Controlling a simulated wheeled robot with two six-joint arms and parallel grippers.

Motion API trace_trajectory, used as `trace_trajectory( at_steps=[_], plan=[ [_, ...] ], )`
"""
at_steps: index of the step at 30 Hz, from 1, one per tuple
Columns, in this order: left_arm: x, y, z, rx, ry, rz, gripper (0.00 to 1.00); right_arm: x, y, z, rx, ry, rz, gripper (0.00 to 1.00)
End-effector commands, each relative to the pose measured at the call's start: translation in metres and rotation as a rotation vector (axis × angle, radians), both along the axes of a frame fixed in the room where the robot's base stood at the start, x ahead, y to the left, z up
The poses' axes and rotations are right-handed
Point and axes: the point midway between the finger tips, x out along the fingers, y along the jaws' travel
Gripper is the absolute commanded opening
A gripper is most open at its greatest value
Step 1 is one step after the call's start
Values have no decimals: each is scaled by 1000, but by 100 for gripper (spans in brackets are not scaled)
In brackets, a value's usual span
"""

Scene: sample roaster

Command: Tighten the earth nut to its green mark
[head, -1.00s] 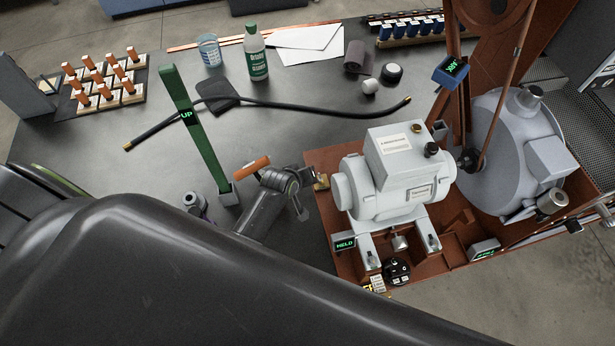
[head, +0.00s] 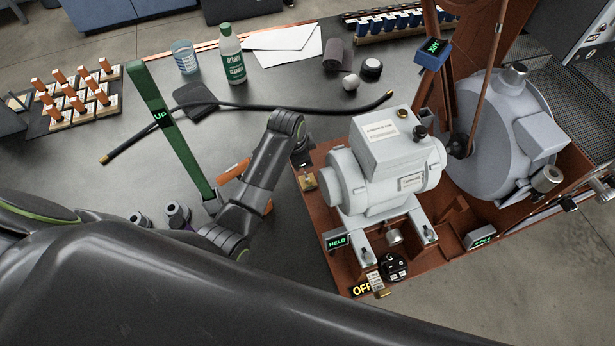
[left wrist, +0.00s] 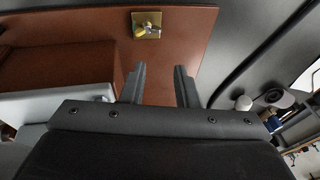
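The earth nut is a small brass piece on a square brass plate (head: 307,181) at the left edge of the rust-brown machine base. In the left wrist view the nut (left wrist: 146,30) sits near the top, on the plate. I cannot make out a green mark. My left gripper (left wrist: 160,80) is open, its two fingers apart with nothing between them. The nut lies beyond the fingertips, apart from them. In the head view the left gripper (head: 302,158) is close to the plate, small and dark. My right gripper is in neither view.
A grey motor (head: 382,165) stands on the base right of the plate. A green lever (head: 172,125) marked UP stands upright left of my arm. An orange-handled item (head: 233,170) is partly behind my arm. A black cable (head: 290,106) crosses the table.

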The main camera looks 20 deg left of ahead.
Motion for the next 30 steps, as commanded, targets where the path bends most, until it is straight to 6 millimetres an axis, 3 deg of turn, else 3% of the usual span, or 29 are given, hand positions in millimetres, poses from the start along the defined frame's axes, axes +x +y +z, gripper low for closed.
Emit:
trace_trajectory(
  at_steps=[12, 18, 24, 30],
  plan=[
    [15, -8, 41, 230, 128, -923, 28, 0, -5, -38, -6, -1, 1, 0],
    [14, -9, 60, 267, 174, -1253, 28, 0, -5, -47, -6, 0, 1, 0],
    [13, -10, 67, 273, 189, -1381, 28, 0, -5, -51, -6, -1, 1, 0],
    [12, -10, 42, 271, 193, -1387, 28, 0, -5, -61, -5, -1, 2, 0]
  ],
)
